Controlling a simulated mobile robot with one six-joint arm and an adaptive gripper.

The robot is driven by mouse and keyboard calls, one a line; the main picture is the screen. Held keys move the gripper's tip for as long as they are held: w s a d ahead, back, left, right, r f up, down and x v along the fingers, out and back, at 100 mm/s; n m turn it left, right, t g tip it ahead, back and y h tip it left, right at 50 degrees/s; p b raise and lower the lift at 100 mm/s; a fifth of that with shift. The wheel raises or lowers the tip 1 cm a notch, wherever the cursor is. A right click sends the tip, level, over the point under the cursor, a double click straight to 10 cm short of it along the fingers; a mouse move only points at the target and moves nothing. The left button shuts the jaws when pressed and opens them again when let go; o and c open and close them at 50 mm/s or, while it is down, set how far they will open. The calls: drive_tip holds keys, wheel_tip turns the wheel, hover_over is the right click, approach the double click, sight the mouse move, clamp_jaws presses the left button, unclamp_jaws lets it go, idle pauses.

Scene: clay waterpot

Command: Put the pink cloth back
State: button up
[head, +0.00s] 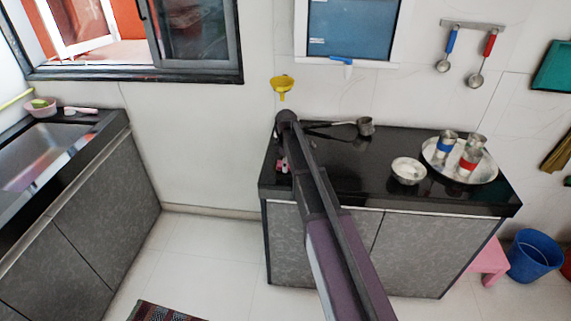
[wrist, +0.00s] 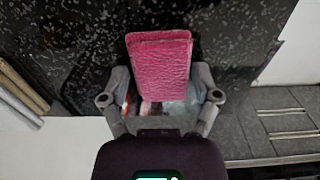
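The pink cloth (wrist: 160,68) is a folded, textured pad in the middle of the wrist view, over the dark speckled counter. My gripper (wrist: 160,98) has its two grey fingers spread wide, one on each side of the cloth's lower part. Narrow gaps seem to show between fingers and cloth; contact is not clear. Small red and white patches show under the cloth, too blurred to name. In the head view, only a small pink patch of the cloth (head: 283,165) shows at the counter's left end, beside my arm. My fingers are hidden there.
The black counter (head: 345,185) holds a steel tray (head: 490,170) with several cups, a white bowl (head: 408,170) and a long-handled pan (head: 364,126). A yellow funnel (head: 282,84) hangs on the wall behind. A sink counter (head: 50,150) stands left, across open floor.

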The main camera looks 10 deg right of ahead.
drive_tip(key=shift+r, duration=0.15)
idle(0.4)
wheel_tip(320, 180, up, 12)
drive_tip(key=p, duration=1.2)
drive_tip(key=shift+s, duration=0.1)
idle(0.7)
drive_tip(key=shift+s+a+m, duration=0.1)
drive_tip(key=shift+s+m, duration=2.3)
drive_tip(key=shift+s, duration=2.45)
drive_tip(key=shift+s+m, duration=2.4)
drive_tip(key=shift+s, duration=2.4)
drive_tip(key=shift+s+a+m, duration=0.1)
drive_tip(key=shift+s+m, duration=2.3)
drive_tip(key=shift+s, duration=2.45)
